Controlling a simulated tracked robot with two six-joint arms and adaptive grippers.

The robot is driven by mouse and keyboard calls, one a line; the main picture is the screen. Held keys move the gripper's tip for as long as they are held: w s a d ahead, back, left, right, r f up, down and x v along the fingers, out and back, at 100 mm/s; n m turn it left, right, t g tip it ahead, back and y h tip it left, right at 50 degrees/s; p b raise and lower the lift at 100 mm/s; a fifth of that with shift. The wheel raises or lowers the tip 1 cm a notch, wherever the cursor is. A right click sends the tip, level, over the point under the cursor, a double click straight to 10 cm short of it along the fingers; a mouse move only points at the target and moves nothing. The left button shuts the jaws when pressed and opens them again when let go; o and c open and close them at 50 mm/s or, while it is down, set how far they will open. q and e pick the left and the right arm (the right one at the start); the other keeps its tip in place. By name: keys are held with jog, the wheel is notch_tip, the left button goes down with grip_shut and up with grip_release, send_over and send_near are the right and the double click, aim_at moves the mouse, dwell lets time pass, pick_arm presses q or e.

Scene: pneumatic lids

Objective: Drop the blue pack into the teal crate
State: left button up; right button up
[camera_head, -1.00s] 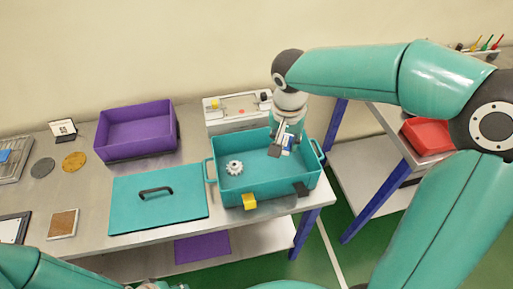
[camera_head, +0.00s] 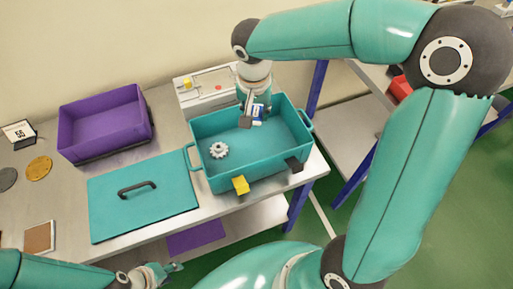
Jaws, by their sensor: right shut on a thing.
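The teal crate (camera_head: 262,171) stands open on the metal table, with a white gear (camera_head: 217,150) lying on its floor at the left. My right gripper (camera_head: 250,117) points down over the back part of the crate. It is shut on the blue pack (camera_head: 258,112), a small blue and white item that shows beside the fingers and is partly hidden by them. I cannot tell how high the pack is above the crate floor. My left gripper (camera_head: 172,268) is at the bottom edge, below the table front and away from the crate; its fingers are small and unclear.
A teal lid (camera_head: 110,208) with a dark handle lies left of the crate. A purple bin (camera_head: 105,130) stands behind the lid. A white control box (camera_head: 203,96) sits behind the crate. Yellow (camera_head: 241,185) and black (camera_head: 294,164) clips sit at the crate's front.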

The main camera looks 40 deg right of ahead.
jog(key=shift+f, duration=0.35)
jog(key=o, duration=1)
jog(key=shift+r, duration=0.15)
notch_tip(320, 180, up, 12)
jog(key=s+a, duration=0.1)
jog(key=shift+s+f, duration=0.2)
jog(key=shift+f, duration=0.05)
jog(key=shift+a, duration=0.1)
